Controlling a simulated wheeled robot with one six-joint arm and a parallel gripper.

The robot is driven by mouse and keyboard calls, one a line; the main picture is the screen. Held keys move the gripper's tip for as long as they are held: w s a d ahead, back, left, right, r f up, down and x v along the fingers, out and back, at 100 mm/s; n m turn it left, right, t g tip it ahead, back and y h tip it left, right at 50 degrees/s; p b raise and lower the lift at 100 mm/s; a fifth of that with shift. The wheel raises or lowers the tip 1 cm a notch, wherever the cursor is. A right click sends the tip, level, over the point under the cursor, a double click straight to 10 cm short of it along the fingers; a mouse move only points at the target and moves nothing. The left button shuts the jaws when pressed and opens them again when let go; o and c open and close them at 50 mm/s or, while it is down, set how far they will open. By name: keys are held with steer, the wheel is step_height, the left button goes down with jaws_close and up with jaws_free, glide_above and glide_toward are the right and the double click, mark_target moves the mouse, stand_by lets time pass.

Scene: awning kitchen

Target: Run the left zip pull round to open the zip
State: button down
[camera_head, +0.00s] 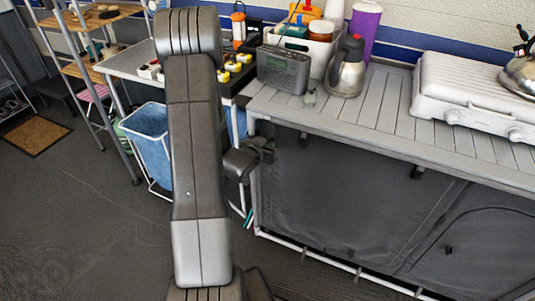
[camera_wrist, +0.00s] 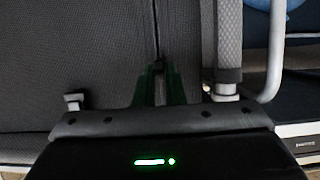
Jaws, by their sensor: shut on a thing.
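The kitchen unit has a dark grey fabric front (camera_head: 340,195) below its slatted top. In the head view my gripper (camera_head: 262,150) is at the front's upper left corner, partly behind my arm. In the wrist view my gripper (camera_wrist: 160,84) has its dark green fingers close together against the fabric (camera_wrist: 75,60). They are shut on the left zip pull, which is mostly hidden between them. A thin dark zip line (camera_wrist: 156,30) runs up from the fingertips. Another curved seam (camera_head: 432,232) shows on the right part of the front.
A pale frame tube (camera_wrist: 277,50) and a grey padded post (camera_wrist: 229,40) stand close to the right of my gripper in the wrist view. A radio (camera_head: 284,70), a steel jug (camera_head: 347,68) and a white grill (camera_head: 470,95) stand on the top. A blue bin (camera_head: 150,140) is at left.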

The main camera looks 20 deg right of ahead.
steer(key=shift+w+r+p, duration=0.1)
steer(key=shift+r+p, duration=0.65)
steer(key=shift+r, duration=1.35)
steer(key=shift+d, duration=0.1)
steer(key=c, duration=1.5)
jaws_free()
steer(key=shift+r, duration=0.1)
steer(key=v, duration=1.4)
steer(key=shift+p, duration=0.35)
steer(key=shift+w, duration=0.1)
steer(key=x, duration=1.4)
steer(key=shift+b, duration=0.4)
steer(key=shift+s+f, duration=0.2)
steer(key=shift+f, duration=0.05)
